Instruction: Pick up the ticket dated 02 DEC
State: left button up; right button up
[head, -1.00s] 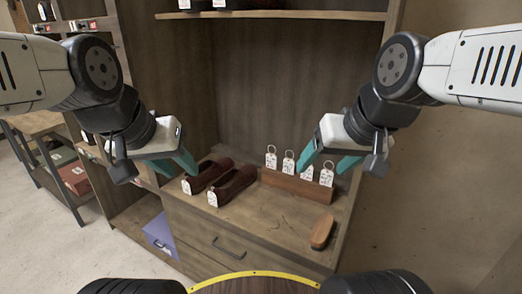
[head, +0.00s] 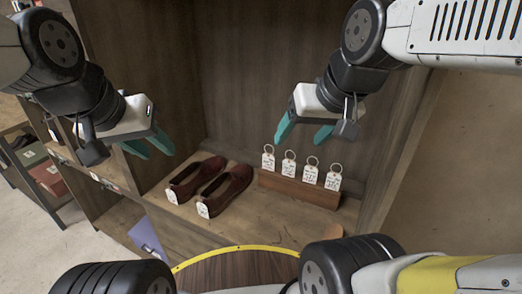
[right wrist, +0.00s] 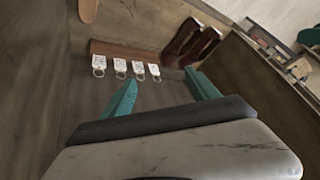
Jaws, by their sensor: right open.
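Several white tickets with metal rings stand in a row in a wooden holder (head: 300,189) on the shelf; they also show in the right wrist view. From left to right in the head view are a first ticket (head: 268,161), a second (head: 289,169), a third (head: 310,174) and a fourth (head: 333,182). Their writing is too small to read, so I cannot tell which says 02 DEC. My right gripper (head: 303,138) is open and empty, above and apart from the tickets; its teal fingers (right wrist: 161,78) point towards them. My left gripper (head: 158,154) is open and empty, above and left of the shoes.
Two dark red shoes (head: 225,187) with white tags stand left of the holder. A wooden brush (right wrist: 88,10) lies near the holder, mostly hidden in the head view. Cabinet walls close in the back and sides. A round wooden top (head: 240,271) is in the foreground.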

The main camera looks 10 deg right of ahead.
jog(key=shift+w, duration=1.25)
jog(key=m+g+h, duration=0.2)
jog(key=m+h, duration=0.3)
jog(key=m, duration=0.2)
send_over(268, 158)
jog(key=s, duration=0.2)
jog(key=f, duration=2.1)
jog(key=shift+s+a+f, duration=0.15)
jog(key=shift+a, duration=0.15)
jog(key=x, duration=0.5)
jog(key=a+x, duration=0.1)
jog(key=x, duration=0.2)
jog(key=shift+f, duration=0.2)
jog(key=shift+s, duration=0.1)
jog(key=c, duration=1.4)
jog(key=shift+r, duration=0.15)
